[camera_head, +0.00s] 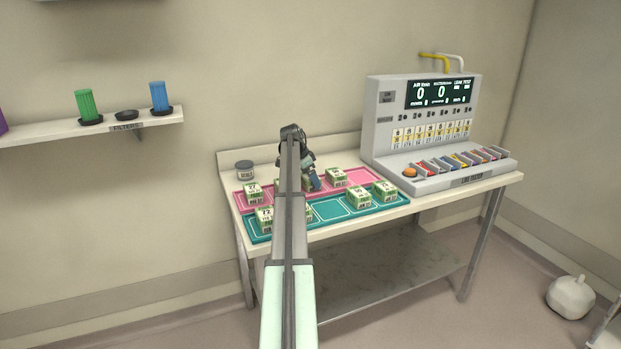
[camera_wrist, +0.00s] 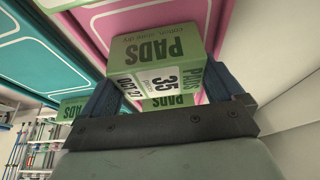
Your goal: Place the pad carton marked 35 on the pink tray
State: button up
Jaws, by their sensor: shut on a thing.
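The pad carton marked 35 (camera_wrist: 155,55) is green and white and sits between the two dark blue fingers of my gripper (camera_wrist: 158,88) in the wrist view, its number upside down. My gripper is shut on it. In the head view my gripper (camera_head: 314,182) is over the pink tray (camera_head: 361,175), in its middle part, and my arm hides much of the held carton. The pink tray (camera_wrist: 222,25) also shows beyond the carton in the wrist view. I cannot tell whether the carton touches the tray or is just above it.
Cartons stand on the pink tray at left (camera_head: 254,193) and right (camera_head: 336,177). The teal tray (camera_head: 331,208) in front holds several cartons, with an empty marked space in its middle.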

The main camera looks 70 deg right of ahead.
jog(key=o, duration=0.8)
jog(key=shift+f, duration=0.15)
jog(key=v, duration=1.2)
